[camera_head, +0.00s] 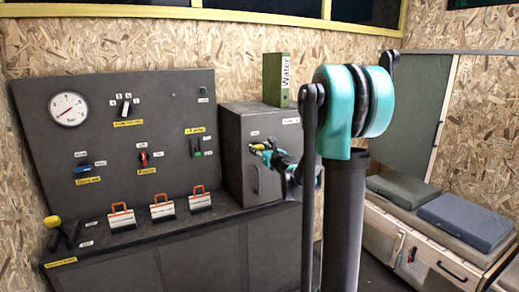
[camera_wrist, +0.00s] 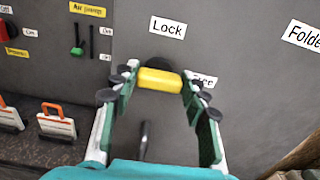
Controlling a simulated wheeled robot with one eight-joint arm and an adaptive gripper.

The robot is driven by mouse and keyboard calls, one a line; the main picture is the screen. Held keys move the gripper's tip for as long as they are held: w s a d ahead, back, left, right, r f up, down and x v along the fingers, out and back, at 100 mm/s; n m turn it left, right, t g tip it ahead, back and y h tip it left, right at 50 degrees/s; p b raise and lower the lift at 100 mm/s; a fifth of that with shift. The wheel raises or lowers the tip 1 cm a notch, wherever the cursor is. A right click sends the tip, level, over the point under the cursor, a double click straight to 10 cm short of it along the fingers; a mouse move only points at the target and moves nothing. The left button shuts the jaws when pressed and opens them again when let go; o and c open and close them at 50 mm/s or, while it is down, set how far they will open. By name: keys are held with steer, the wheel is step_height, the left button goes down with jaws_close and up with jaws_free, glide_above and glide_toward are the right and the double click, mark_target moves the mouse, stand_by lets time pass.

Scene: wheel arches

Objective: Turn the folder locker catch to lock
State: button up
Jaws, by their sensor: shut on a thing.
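The folder locker (camera_head: 232,160) is a dark grey box on the bench right of the slanted panel; its face fills much of the wrist view. Its catch (camera_wrist: 160,80) is a yellow bar on a dark round base, lying roughly level in the wrist view. A "Lock" label (camera_wrist: 167,27) sits above it, and a "Free" label (camera_wrist: 203,81), partly covered by a finger, sits to its right. My gripper (camera_wrist: 159,82) is shut on the catch, one finger at each end. In the head view my gripper (camera_head: 263,153) is at the locker front and hides most of the catch.
A green "Water" folder (camera_head: 276,80) stands on top of the locker. A dark pull handle (camera_wrist: 144,138) is below the catch. The slanted panel (camera_head: 175,110) carries a gauge and several switches. Several orange-handled boxes (camera_head: 161,208) stand on the bench. Cushions (camera_head: 468,220) lie at right.

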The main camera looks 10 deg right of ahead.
steer(key=shift+n, duration=0.3)
steer(key=n, duration=0.4)
steer(key=shift+a, duration=0.1)
steer(key=n, duration=0.5)
steer(key=shift+s+a, duration=0.1)
steer(key=n, duration=0.4)
steer(key=shift+a+f+n, duration=0.1)
steer(key=shift+n, duration=2)
steer(key=o, duration=1.2)
steer(key=shift+c, duration=0.2)
